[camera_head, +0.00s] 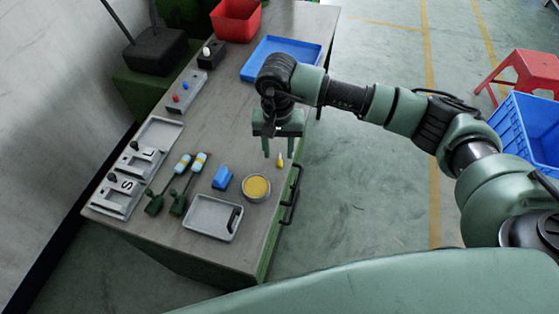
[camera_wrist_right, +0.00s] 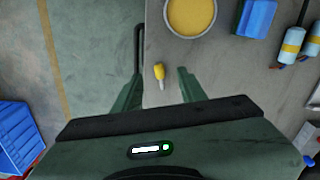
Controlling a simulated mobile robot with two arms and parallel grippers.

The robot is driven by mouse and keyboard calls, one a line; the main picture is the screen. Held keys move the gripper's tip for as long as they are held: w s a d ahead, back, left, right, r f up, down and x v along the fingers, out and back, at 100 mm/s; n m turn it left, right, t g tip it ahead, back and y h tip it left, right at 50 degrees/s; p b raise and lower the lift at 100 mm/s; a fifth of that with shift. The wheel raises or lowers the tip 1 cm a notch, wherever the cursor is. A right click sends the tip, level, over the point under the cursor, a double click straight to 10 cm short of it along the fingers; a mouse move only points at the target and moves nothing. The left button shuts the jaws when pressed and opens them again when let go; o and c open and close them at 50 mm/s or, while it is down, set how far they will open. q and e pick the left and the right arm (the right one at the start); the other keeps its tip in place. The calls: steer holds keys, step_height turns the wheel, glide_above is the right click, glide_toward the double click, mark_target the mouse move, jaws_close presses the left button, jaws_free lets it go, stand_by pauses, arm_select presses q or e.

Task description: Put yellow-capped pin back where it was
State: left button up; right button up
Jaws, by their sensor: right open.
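The yellow-capped pin (camera_head: 280,161) is on the worktable near its right edge, just below my right gripper (camera_head: 277,150) in the head view. In the right wrist view the pin (camera_wrist_right: 159,73) shows a yellow cap with a short grey end, apart from both fingers. My right gripper (camera_wrist_right: 159,88) is open and empty, with its fingers on either side of the line to the pin. I cannot tell whether the pin stands or lies. My left gripper is not in view.
A round tin with yellow content (camera_head: 256,187), a blue block (camera_head: 222,178) and a grey tray (camera_head: 190,226) sit nearby. Fixtures marked S (camera_head: 112,196) and L, and two green-handled tools, are further left. A blue tray (camera_head: 313,52) is at the back. The table edge has black handles.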

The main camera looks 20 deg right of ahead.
mark_target(279, 164)
steer(key=f+p, duration=0.1)
steer(key=f, duration=0.1)
steer(key=f+p, duration=0.1)
steer(key=f, duration=0.1)
steer(key=shift+w+d+f, duration=0.15)
steer(key=shift+d+f, duration=0.05)
steer(key=shift+f, duration=0.75)
jaws_close()
